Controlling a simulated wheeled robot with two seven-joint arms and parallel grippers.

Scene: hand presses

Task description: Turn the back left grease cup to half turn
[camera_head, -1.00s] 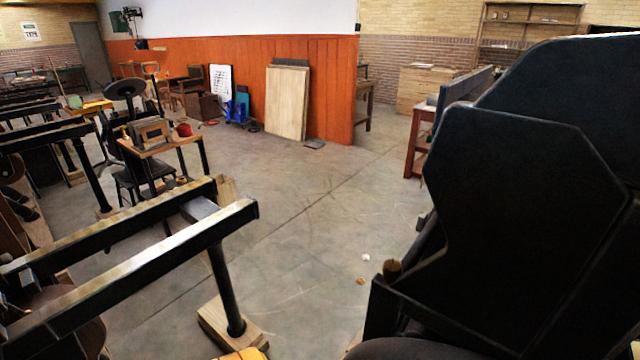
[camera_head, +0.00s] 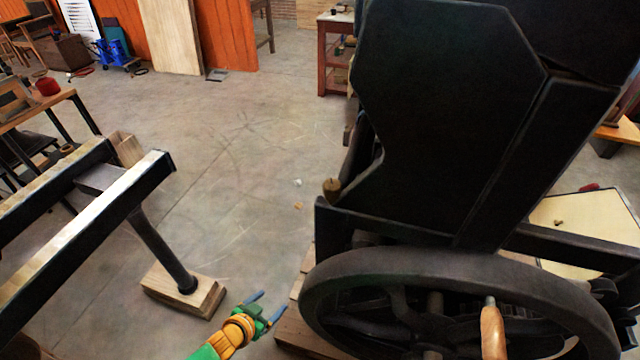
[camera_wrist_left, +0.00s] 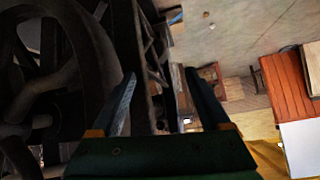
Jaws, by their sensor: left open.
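A small brown-gold cup (camera_head: 332,187), which looks like a grease cup, sits on the left edge of the black hand press (camera_head: 450,130) in the head view. My left gripper (camera_head: 267,307) is low in the head view, left of the press's wheel. It is open and empty, below and left of the cup and apart from it. In the left wrist view its two blue fingers (camera_wrist_left: 160,74) are spread, with dark press parts to the left and between them. I cannot make out the cup there. My right gripper is not in view.
The large spoked wheel (camera_head: 320,290) with a wooden handle (camera_head: 493,332) stands at the press's front. A black rail frame (camera_head: 120,205) on a wooden foot (camera_head: 185,293) is at left. Open concrete floor (camera_head: 240,160) lies between it and the press.

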